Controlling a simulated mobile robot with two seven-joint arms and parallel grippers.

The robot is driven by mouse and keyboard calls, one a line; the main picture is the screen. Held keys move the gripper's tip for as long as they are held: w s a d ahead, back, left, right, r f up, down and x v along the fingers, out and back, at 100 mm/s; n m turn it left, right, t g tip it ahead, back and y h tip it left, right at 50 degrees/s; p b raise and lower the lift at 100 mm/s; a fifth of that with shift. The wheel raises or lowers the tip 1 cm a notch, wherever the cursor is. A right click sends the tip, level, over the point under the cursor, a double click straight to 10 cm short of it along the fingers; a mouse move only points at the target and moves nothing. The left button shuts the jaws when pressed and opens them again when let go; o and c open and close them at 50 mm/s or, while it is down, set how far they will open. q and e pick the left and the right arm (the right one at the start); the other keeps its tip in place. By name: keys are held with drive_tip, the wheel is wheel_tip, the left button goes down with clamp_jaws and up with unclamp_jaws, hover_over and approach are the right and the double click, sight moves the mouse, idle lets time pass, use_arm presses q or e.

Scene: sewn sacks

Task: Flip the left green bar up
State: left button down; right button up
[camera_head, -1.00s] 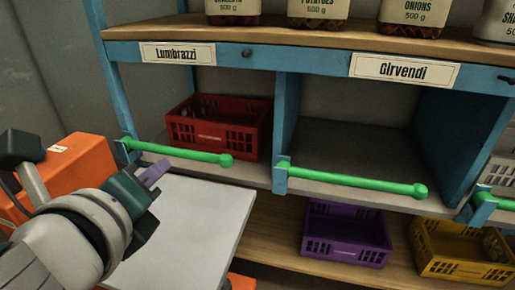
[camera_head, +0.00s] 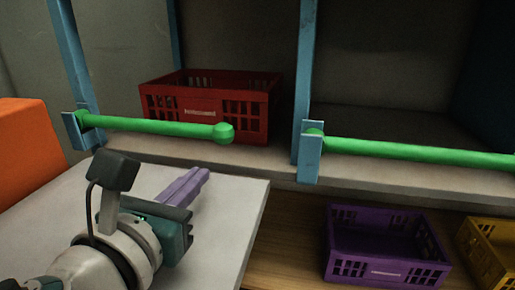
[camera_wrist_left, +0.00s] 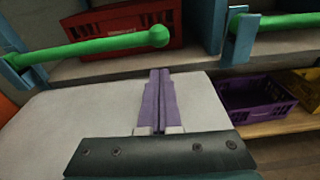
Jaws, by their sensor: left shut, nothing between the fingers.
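The left green bar (camera_head: 155,126) lies level across the front of the left shelf bay, hinged at its left end on a blue bracket, with a round knob at its right end. It also shows in the left wrist view (camera_wrist_left: 90,47). My left gripper (camera_head: 203,173), with purple fingers, is shut and empty. It is below and in front of the bar, near the knob end, apart from it. In the left wrist view the shut fingertips (camera_wrist_left: 160,72) point toward the shelf edge, just below the knob. My right gripper is not in view.
A red crate (camera_head: 215,105) stands in the bay behind the bar. A second green bar (camera_head: 420,150) crosses the right bay. A pale tabletop (camera_head: 50,215) lies below my gripper. A purple crate (camera_head: 385,250) and a yellow crate (camera_head: 490,250) sit on the lower shelf.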

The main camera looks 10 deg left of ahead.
use_arm(q)
drive_tip(key=shift+s, duration=0.1)
drive_tip(key=w+b, duration=0.1)
drive_tip(key=w, duration=0.1)
drive_tip(key=w+f+b, duration=0.1)
drive_tip(key=w, duration=0.2)
drive_tip(key=w+b, duration=0.1)
drive_tip(key=w, duration=0.2)
drive_tip(key=shift+w+d+f, duration=0.15)
drive_tip(key=shift+w+f, duration=0.05)
drive_tip(key=shift+w, duration=0.05)
drive_tip(key=shift+w+b, duration=0.4)
drive_tip(key=shift+w, duration=0.4)
